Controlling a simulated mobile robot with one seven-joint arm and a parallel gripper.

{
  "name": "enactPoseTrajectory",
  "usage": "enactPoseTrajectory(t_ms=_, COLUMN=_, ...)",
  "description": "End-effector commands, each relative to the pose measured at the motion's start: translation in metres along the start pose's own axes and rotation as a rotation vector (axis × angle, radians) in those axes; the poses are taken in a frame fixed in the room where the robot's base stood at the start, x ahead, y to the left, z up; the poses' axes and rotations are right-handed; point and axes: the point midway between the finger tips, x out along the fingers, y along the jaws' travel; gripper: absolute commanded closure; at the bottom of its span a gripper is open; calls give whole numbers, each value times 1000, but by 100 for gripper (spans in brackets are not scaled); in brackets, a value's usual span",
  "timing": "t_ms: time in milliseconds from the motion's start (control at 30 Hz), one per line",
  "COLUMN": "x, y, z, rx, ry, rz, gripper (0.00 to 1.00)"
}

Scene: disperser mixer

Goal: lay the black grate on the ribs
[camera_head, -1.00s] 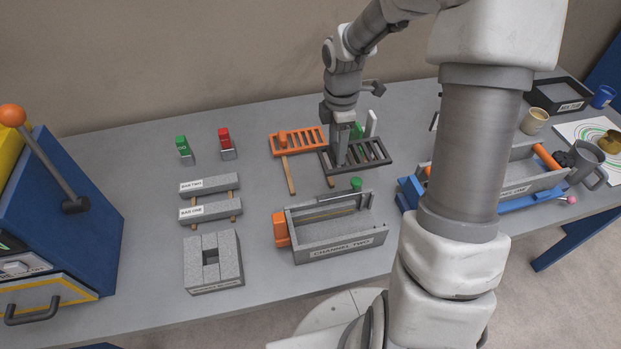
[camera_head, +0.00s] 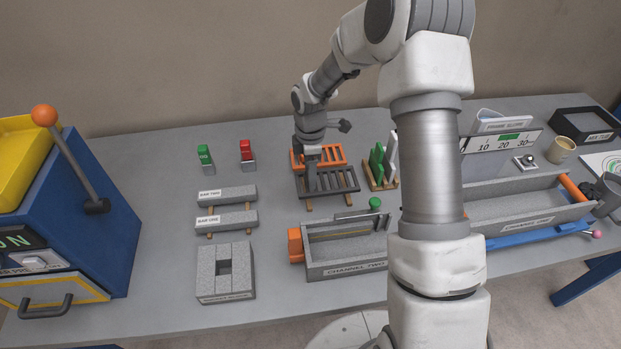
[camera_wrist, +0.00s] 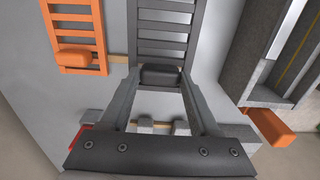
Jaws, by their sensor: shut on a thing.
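The black grate (camera_head: 342,181) is a slotted dark panel with a block-like handle. My gripper (camera_head: 312,187) is shut on that handle, seen between the fingers in the wrist view (camera_wrist: 160,76). The grate is roughly level, just in front of the orange grate (camera_head: 338,155) in the head view. I cannot tell whether it touches anything below. Wooden strips (camera_head: 309,208) show past its front edge. I cannot make out clearly which parts are the ribs; the open grey trough labelled Channel Two (camera_head: 345,268) stands in front and to the right.
Two labelled grey bars (camera_head: 228,221) and a grey block with a square hole (camera_head: 226,270) stand left. Green and white upright plates (camera_head: 380,160) stand close right of the grate. Channel One (camera_head: 530,215) is farther right. Bare bench lies left of the grates.

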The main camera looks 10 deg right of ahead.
Motion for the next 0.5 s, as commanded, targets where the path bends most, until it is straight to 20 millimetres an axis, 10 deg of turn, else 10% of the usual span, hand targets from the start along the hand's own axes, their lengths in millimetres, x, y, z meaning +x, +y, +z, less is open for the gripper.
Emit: enactPoseTrajectory(t_ms=500, x=31, y=0, z=0, rx=-1, ry=0, rz=1, gripper=93)
